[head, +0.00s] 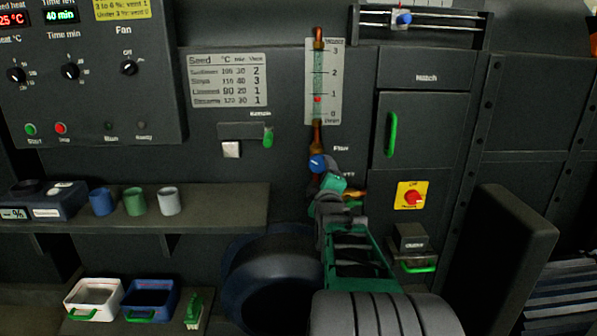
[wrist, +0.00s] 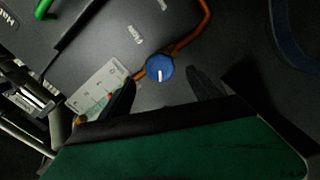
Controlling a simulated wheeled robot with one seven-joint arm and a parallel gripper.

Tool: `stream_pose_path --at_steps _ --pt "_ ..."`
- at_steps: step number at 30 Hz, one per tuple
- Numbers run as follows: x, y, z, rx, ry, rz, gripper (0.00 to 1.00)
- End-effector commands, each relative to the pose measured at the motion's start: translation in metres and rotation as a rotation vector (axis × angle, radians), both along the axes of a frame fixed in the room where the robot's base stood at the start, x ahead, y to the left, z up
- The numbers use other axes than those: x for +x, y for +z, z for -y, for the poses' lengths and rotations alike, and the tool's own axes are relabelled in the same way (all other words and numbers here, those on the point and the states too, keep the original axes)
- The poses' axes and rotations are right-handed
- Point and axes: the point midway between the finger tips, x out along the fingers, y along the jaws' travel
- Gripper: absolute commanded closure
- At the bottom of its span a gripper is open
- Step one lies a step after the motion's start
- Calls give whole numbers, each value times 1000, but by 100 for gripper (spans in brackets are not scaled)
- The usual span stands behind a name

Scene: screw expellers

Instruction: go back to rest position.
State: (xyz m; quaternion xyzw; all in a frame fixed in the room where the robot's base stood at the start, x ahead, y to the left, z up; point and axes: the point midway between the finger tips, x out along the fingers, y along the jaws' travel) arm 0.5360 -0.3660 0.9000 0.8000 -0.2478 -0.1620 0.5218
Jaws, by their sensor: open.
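My gripper (head: 325,178) is raised in front of the machine's dark panel, close to a blue knob (head: 317,163) on the copper pipe below the level gauge. In the wrist view, my gripper (wrist: 161,79) shows two dark fingers spread apart with nothing held between them. The blue knob (wrist: 160,68) with its white mark appears in line with the gap between the fingertips; I cannot tell how far beyond them it is. My arm reaches up from the bottom of the head view and hides part of the panel.
A shelf (head: 232,205) with blue, green and grey cups is at left. A white tray (head: 93,298) and a blue tray (head: 150,299) sit below it. A hatch with a green handle (head: 391,134) and a red switch (head: 413,198) are right of my arm. A dark block (head: 500,255) stands farther right.

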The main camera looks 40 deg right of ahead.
Motion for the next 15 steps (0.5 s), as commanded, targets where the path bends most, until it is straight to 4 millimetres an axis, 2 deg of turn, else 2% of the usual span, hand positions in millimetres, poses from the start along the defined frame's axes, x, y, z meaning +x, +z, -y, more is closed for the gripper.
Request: stream_pose_path --at_steps 2,5,8,11,12,14,15 --pt "1 2 -2 4 3 -1 27" --pt "8 14 -24 77 38 -20 27" --pt "18 32 -81 270 107 -84 27" --pt "11 44 -161 540 154 -204 27" --pt "1 46 -192 645 154 -262 27" --pt "-21 51 -236 795 135 -354 27" --pt "-40 54 -264 885 109 -419 27"
